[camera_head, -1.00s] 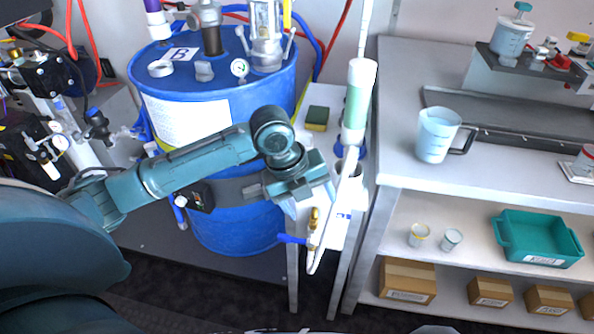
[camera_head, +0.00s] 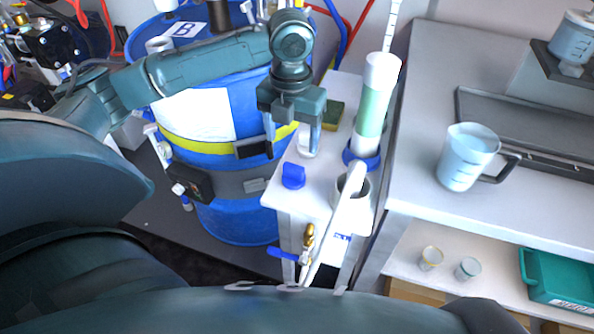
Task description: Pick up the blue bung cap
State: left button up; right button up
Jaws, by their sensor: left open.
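The blue bung cap (camera_head: 293,176) lies on the white top of a narrow stand (camera_head: 316,199), near its left edge. My left gripper (camera_head: 291,150) points down just behind and above the cap in the picture. Its two fingers are apart with nothing between them. The cap appears clear of both fingers, though the exact height of the fingertips above the stand is hard to judge. My right gripper does not show.
A blue drum (camera_head: 235,208) stands left of the stand. A bench with a jug (camera_head: 467,158) is at right.

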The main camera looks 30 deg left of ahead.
aim_at(293, 167)
pick_arm(q)
notch_tip(293, 167, down, 10)
jog(key=shift+d+r, duration=0.15)
jog(key=shift+r, duration=0.1)
dwell(0.3)
jog(key=shift+s, duration=0.1)
jog(key=c, duration=1.1)
